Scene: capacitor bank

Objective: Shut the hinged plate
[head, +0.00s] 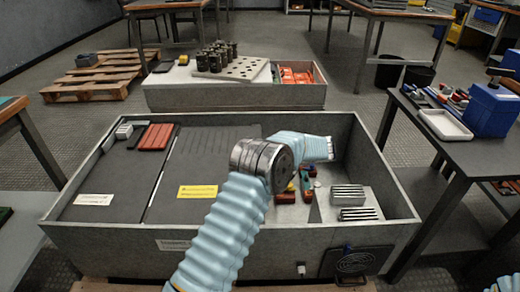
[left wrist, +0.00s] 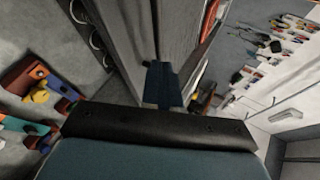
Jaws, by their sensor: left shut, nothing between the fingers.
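A grey open-topped box (head: 400,193) fills the middle of the head view. Dark panels cover its left part: one (head: 112,178) at the far left and, beside it, a hinged-looking plate (head: 172,208) with a yellow label. The plate's right side is partly hidden by my arm, so its exact angle and hinge are unclear. The box's right part is open and shows components. My left arm reaches over this side; its gripper is hidden in the head view. In the left wrist view my left gripper (left wrist: 163,85) is shut and empty, close to a grey upright surface (left wrist: 155,35).
Red and grey blocks (head: 157,136) sit at the box's back left. Silver finned blocks (head: 348,195) and small coloured parts lie in its right part. A second box (head: 240,97) stands behind. A side table (head: 450,150) with tools is at the right.

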